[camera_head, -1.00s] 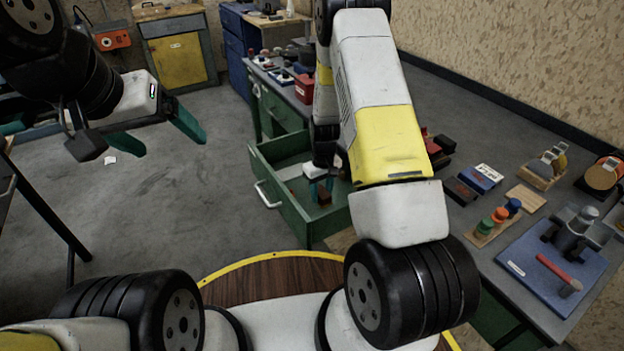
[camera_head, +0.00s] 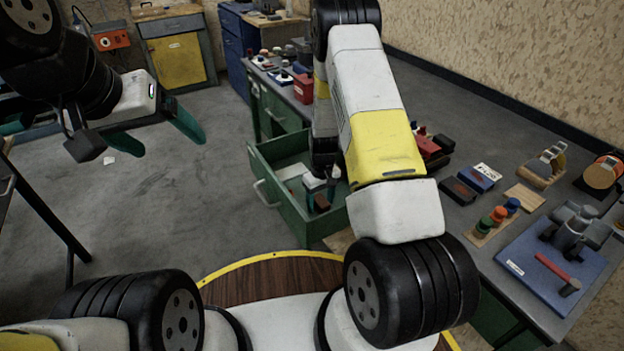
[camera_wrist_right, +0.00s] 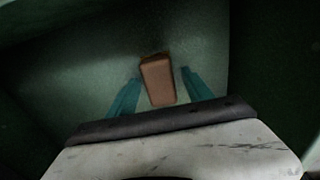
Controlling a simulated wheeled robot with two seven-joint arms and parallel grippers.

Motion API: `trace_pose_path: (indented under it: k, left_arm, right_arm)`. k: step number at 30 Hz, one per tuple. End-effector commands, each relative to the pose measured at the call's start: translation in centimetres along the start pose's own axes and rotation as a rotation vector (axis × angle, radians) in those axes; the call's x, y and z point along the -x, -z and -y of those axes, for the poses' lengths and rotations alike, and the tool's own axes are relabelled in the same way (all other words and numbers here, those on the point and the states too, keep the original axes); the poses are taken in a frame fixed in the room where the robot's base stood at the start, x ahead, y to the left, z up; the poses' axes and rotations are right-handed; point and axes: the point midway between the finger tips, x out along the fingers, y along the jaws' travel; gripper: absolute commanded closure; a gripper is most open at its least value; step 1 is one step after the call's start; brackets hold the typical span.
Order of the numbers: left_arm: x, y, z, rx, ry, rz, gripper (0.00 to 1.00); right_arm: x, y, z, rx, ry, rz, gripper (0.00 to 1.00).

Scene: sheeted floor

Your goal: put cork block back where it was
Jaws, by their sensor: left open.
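A brown block (camera_wrist_right: 158,80), which looks like the cork block, lies in the open green drawer (camera_head: 283,207). In the right wrist view it sits between the two teal fingers of my right gripper (camera_wrist_right: 161,92), with a gap on each side. The right gripper is open and low inside the drawer. In the head view the block (camera_head: 322,203) shows only partly beside the fingers. My left gripper (camera_head: 157,135) is open and empty, in the air over the floor at the left.
The grey workbench (camera_head: 480,235) on the right carries a tan flat block (camera_head: 525,197), a peg stand, a blue board with a red-handled tool and several boxes. Drawer walls enclose my right gripper closely.

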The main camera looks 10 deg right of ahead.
Motion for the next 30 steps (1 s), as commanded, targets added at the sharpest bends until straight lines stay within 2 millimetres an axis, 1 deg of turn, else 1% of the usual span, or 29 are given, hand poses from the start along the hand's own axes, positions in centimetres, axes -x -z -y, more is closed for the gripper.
trace_pose_path:
  k: [5, 8, 11, 18, 22, 28, 29, 30]
  left_arm:
    - [0.0, 0.0, 0.0, 0.0, 0.0, 0.0, 0.15]
    - [0.0, 0.0, 0.0, 0.0, 0.0, 0.0, 0.15]
    - [0.0, 0.0, 0.0, 0.0, 0.0, 0.0, 0.15]
    - [0.0, 0.0, 0.0, 0.0, 0.0, 0.0, 0.15]
    - [0.0, 0.0, 0.0, 0.0, 0.0, 0.0, 0.15]
    - [0.0, 0.0, 0.0, 0.0, 0.0, 0.0, 0.15]
    - [0.0, 0.0, 0.0, 0.0, 0.0, 0.0, 0.15]
    - [0.0, 0.0, 0.0, 0.0, 0.0, 0.0, 0.15]
  right_arm:
    - [0.4, 0.1, 0.0, 0.0, -0.001, -0.001, 0.4]
    - [1.5, 0.1, 0.0, 0.0, -0.001, -0.003, 0.4]
    - [3.5, 0.2, 0.0, 0.0, -0.002, -0.005, 0.4]
    - [8.7, 0.1, 0.0, 0.001, -0.001, -0.005, 0.4]
    - [10.8, 0.1, 0.0, 0.0, -0.001, -0.004, 0.4]
    - [12.8, 0.0, 0.0, -0.004, 0.001, -0.008, 0.4]
    - [13.3, 0.0, 0.1, -0.008, 0.003, -0.013, 0.4]
    - [14.4, 0.0, 0.2, -0.015, 0.006, -0.025, 0.4]
